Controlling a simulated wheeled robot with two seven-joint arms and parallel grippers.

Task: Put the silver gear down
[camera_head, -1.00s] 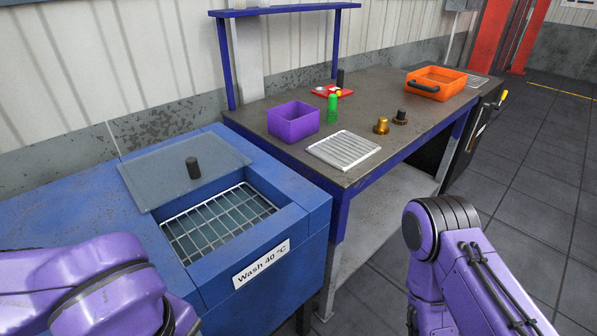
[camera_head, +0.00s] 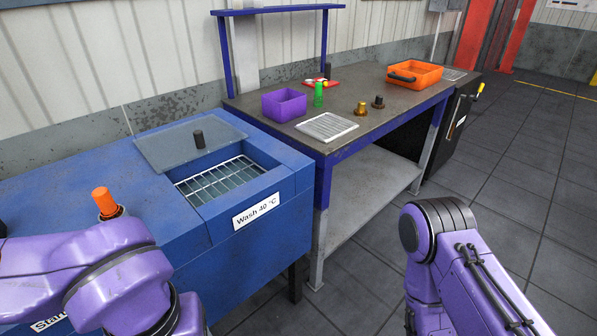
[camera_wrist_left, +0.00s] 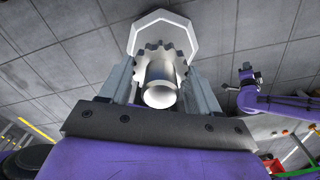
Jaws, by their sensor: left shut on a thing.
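The silver gear (camera_wrist_left: 160,70) is between the two fingers of my left gripper (camera_wrist_left: 162,85) in the left wrist view. Its toothed rim and hollow round hub show, with the hub's open end facing the camera. My left gripper is shut on it, over the grey tiled floor. In the head view my left arm shows at the lower left, but its gripper and the gear are out of sight. My right arm shows at the lower right. In the left wrist view a small dark end (camera_wrist_left: 247,76) shows by a purple arm, too small to read its jaws.
A blue washer (camera_head: 290,190) with an open basket (camera_head: 222,178) stands left of a dark workbench (camera_head: 345,155). The bench holds a purple bin (camera_head: 284,104), a ribbed tray (camera_head: 327,127), two gears (camera_head: 361,108) and an orange crate (camera_head: 415,74). An orange-topped post (camera_head: 104,201) stands left.

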